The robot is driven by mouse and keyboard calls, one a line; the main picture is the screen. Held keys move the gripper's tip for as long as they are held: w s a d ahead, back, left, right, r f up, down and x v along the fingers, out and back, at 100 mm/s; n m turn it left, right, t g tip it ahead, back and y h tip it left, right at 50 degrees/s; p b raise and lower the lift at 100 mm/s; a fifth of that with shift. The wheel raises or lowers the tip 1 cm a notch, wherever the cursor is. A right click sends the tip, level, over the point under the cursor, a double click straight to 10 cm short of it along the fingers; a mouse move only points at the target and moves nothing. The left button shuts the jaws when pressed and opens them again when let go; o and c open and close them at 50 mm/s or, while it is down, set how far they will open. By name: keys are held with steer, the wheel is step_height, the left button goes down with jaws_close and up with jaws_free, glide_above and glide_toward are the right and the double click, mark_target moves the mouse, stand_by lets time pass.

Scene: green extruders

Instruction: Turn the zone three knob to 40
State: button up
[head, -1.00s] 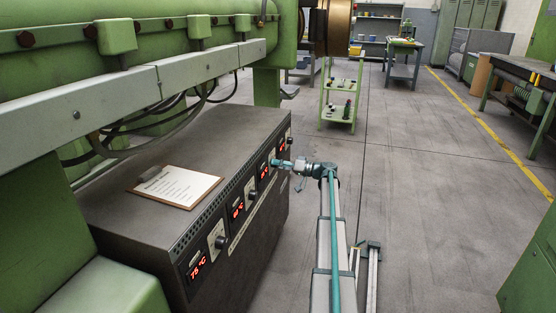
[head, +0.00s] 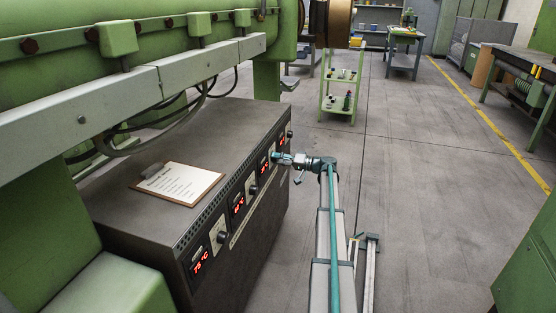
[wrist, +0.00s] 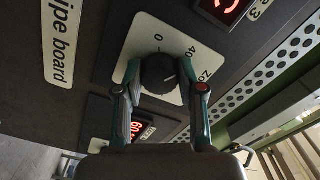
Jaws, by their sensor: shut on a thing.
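The zone three knob (wrist: 158,73) is round and dark, on a white scale plate (wrist: 146,27) in the wrist view. A 0 and a 40 are printed beside it, with the zone label partly cut off. A short pale mark shows on the right of the knob's face. My gripper (wrist: 160,75) has one finger on each side of the knob and is shut on it. In the head view my gripper (head: 277,157) is at the front panel of the dark control cabinet (head: 230,128) and hides the knob.
Red displays sit along the panel, the nearest reading 75 °C (head: 199,265). Another knob (head: 222,237) is beside it. A clipboard (head: 176,184) lies on the cabinet. Green machinery (head: 50,65) overhangs the left. Floor (head: 430,190) to the right is clear.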

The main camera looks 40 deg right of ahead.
steer(key=o, duration=1.1)
steer(key=shift+o, duration=0.2)
steer(key=shift+s, duration=0.1)
steer(key=v, duration=1.2)
